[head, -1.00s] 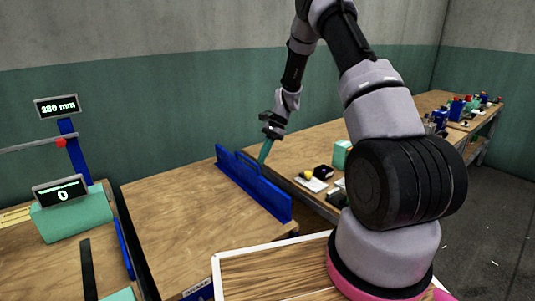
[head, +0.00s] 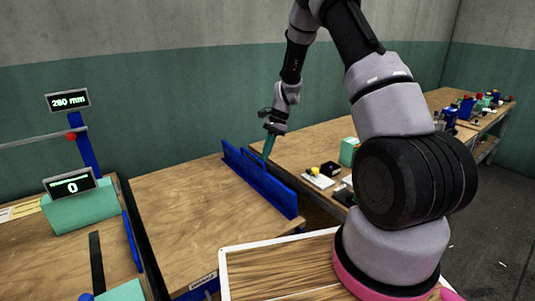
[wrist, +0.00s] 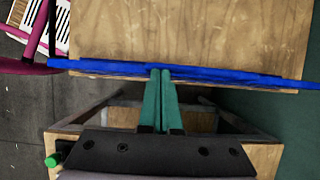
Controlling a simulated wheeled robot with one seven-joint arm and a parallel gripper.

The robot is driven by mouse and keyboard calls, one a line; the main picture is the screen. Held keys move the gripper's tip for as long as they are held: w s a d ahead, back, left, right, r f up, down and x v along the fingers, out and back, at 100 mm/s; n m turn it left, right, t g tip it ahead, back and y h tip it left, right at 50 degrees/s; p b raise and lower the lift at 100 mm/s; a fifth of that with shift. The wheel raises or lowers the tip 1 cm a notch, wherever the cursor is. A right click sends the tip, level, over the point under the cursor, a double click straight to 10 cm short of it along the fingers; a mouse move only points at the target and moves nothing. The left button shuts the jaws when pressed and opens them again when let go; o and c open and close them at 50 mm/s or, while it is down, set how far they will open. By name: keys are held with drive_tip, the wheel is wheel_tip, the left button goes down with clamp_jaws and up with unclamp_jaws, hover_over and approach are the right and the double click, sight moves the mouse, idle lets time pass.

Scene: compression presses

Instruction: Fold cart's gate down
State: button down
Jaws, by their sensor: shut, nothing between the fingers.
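The cart's blue gate (head: 262,183) stands upright along the right edge of the cart's wooden top (head: 205,215). In the wrist view the gate (wrist: 220,73) crosses the frame as a thin blue bar along the edge of the wooden top (wrist: 190,30). My gripper (head: 266,155) is beside the gate's right side in the head view, near its far half. In the wrist view my gripper's green fingers (wrist: 160,75) are together and empty, with their tips at the gate's near face. Whether they touch it I cannot tell.
A workbench (head: 310,145) stands right of the gate, holding a yellow-topped item (head: 314,171), a black box (head: 332,168) and a green block (head: 349,151). A green press (head: 80,207) with displays stands at left. The cart top is clear.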

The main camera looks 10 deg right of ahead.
drive_tip(key=shift+s+a+h, duration=0.35)
drive_tip(key=shift+a+h, duration=0.05)
drive_tip(key=shift+a, duration=0.3)
drive_tip(key=s+a+f+t+h, duration=0.2)
drive_tip(key=a+f+h, duration=0.1)
drive_tip(key=a+h, duration=0.1)
drive_tip(key=s+a+f+t+h, duration=0.1)
drive_tip(key=a+f+h, duration=0.3)
drive_tip(key=a, duration=0.1)
drive_tip(key=s+a+f+t+h, duration=0.2)
drive_tip(key=a+f+h, duration=0.1)
drive_tip(key=a+h, duration=0.1)
drive_tip(key=shift+s+a+f+t+h, duration=0.15)
drive_tip(key=shift+s+a+t+h, duration=0.15)
drive_tip(key=shift+a, duration=0.1)
drive_tip(key=shift+s+a+f, duration=0.1)
drive_tip(key=shift+a+f, duration=0.15)
drive_tip(key=shift+f, duration=0.65)
